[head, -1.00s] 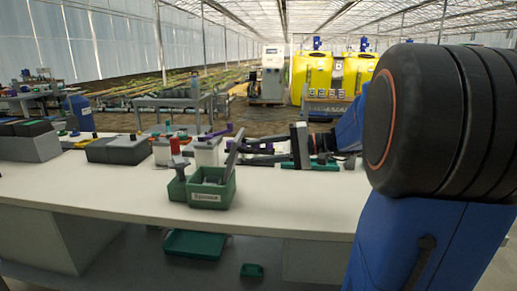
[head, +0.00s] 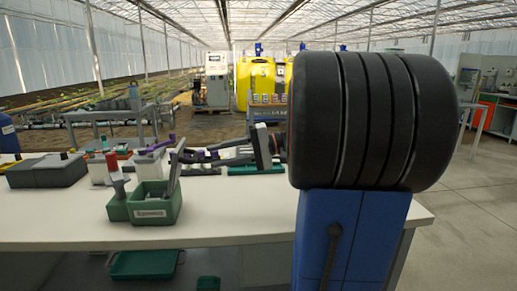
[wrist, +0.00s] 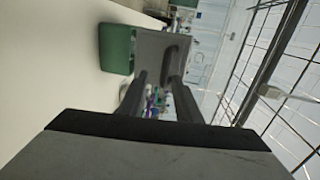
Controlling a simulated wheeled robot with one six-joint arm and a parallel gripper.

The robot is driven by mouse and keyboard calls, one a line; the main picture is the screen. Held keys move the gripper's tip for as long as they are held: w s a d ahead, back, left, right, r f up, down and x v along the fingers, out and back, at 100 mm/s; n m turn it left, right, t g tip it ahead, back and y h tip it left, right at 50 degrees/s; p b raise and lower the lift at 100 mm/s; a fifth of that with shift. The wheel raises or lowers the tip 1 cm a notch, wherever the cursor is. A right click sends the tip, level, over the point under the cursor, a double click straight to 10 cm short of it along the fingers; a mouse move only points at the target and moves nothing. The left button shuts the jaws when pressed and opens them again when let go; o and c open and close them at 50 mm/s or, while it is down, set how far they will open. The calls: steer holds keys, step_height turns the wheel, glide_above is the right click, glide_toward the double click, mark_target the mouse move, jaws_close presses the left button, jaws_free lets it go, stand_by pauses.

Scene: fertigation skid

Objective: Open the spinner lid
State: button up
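I cannot pick out a spinner lid for certain in either view. My gripper (head: 190,156) reaches left over the white bench in the head view, behind the green labelled bin (head: 152,209). Its two dark fingers stand apart in the wrist view (wrist: 157,84), with nothing clearly held between them. In the wrist view a grey flat piece shows beyond the fingers, beside a green bin (wrist: 116,48). Whether the fingers touch the grey piece cannot be told. My large black arm joint and blue link hide the bench's right part in the head view.
Grey boxes (head: 47,171) and a white container with a red top (head: 110,160) stand left on the white bench (head: 60,228). A green tray (head: 145,264) lies below the bench. The bench front is clear. Yellow tanks (head: 257,82) stand far behind; open floor lies right.

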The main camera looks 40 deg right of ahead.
steer(key=v, duration=1.2)
stand_by(0.4)
steer(key=s+a+f+n+g+h, duration=0.1)
steer(key=a+f+g+h, duration=0.15)
steer(key=a+f, duration=0.4)
steer(key=s+a+f+g+h, duration=0.1)
steer(key=a+f+g, duration=0.2)
steer(key=a, duration=0.6)
steer(key=s+a+f+n+h, duration=0.2)
steer(key=s+f+n+h, duration=0.1)
steer(key=s+f+h, duration=0.1)
steer(key=s+a+f+n+h, duration=0.3)
steer(key=s+f+h, duration=0.2)
steer(key=s+f, duration=0.2)
step_height(320, 180, down, 2)
steer(key=shift+s+a+t, duration=0.2)
steer(key=shift+s+t, duration=0.05)
steer(key=shift+t, duration=0.2)
steer(key=shift+s+h, duration=0.1)
steer(key=shift+h, duration=0.15)
